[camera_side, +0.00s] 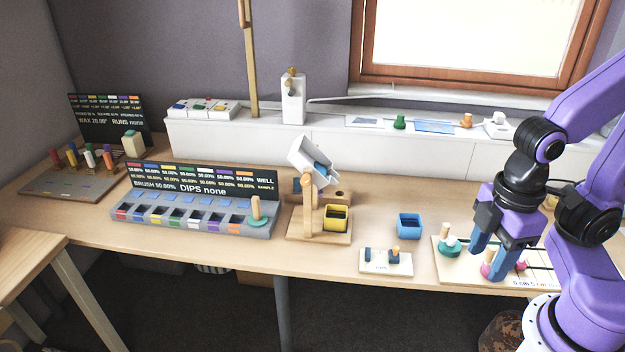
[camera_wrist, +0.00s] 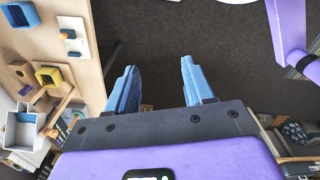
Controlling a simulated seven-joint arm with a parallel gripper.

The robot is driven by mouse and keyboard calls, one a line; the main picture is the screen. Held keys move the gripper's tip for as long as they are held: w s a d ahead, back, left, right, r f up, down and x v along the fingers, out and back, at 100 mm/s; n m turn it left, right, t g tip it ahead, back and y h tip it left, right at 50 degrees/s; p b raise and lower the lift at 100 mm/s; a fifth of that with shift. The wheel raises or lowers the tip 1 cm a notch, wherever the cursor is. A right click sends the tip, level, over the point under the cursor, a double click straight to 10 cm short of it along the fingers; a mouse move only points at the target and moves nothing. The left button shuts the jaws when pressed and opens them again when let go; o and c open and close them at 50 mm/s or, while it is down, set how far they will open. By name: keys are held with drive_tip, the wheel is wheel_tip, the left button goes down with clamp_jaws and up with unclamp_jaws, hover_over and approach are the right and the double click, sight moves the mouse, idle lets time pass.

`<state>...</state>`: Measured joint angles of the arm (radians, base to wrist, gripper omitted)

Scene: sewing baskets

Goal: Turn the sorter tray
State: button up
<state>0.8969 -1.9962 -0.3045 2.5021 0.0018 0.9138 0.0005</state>
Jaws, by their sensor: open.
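The white sorter tray (camera_side: 312,153) sits tilted on top of a wooden stand (camera_side: 310,232) in the middle of the table, with something blue inside it. It also shows at the left edge of the wrist view (camera_wrist: 22,130). A yellow basket (camera_side: 335,218) stands on the stand's base below the tray. A blue basket (camera_side: 409,226) stands on the table to its right. My gripper (camera_side: 487,262) is well to the right of the tray, in front of the board with round knobs. In the wrist view its fingers (camera_wrist: 160,84) are apart and empty, over dark floor.
The knob board (camera_side: 448,266) is partly hidden behind my gripper. A small white block with blue pegs (camera_side: 386,262) lies near the table's front edge. A grey paint rack (camera_side: 190,215) stands left of the stand. A white ledge (camera_side: 420,155) runs behind.

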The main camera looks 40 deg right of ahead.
drive_tip(key=shift+w, duration=0.1)
idle(0.5)
drive_tip(key=n+t+h, duration=1.3)
drive_tip(key=n, duration=0.1)
approach(305, 183)
drive_tip(key=x, duration=0.9)
clamp_jaws()
